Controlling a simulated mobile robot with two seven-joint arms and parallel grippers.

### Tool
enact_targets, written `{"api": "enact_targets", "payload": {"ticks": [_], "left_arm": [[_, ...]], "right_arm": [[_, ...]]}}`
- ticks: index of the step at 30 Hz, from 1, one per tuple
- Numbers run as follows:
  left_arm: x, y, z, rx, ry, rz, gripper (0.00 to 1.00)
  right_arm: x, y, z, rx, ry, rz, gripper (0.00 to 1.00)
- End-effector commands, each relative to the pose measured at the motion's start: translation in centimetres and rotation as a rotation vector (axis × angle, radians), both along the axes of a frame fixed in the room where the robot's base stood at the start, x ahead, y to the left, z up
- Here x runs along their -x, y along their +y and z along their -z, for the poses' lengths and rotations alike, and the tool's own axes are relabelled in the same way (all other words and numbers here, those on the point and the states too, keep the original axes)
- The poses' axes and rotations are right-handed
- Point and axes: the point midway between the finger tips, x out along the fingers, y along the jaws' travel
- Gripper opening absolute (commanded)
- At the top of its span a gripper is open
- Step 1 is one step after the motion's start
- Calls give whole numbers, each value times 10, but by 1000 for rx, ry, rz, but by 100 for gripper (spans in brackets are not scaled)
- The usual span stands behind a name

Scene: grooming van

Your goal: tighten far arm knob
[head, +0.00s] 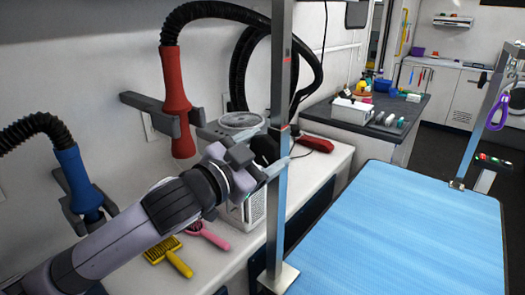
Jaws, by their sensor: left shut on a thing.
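My left gripper (268,165) reaches in from the left, with its fingers at the upright metal post (281,90) of a grooming arm. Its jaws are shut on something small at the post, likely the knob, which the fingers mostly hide. I cannot tell how the knob is turned. The post stands on a clamp plate (278,278) at the left edge of the blue grooming table (400,235). A second, tilted post (480,125) with a purple loop (497,113) stands at the table's far right corner. My right gripper is out of view.
A red dryer nozzle (175,90) and a blue one (76,180) hang on the left wall with black hoses. A yellow brush (167,253), a pink brush (208,236) and red clippers (316,144) lie on the white counter. The tabletop is clear.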

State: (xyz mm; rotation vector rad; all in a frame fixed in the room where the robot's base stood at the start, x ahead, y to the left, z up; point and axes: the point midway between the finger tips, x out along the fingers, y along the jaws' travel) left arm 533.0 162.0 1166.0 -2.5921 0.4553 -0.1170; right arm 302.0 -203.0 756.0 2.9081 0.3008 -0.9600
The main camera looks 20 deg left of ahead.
Motion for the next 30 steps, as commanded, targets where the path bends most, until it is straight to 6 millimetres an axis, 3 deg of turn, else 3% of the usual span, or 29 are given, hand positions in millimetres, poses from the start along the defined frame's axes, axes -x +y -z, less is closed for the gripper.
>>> {"api": "enact_targets", "payload": {"ticks": [18, 30], "left_arm": [[1, -1, -5, -526, -207, 0, 41], [1, -2, -4, -720, -275, 1, 41]], "right_arm": [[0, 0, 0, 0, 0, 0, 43], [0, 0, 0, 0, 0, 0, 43]]}}
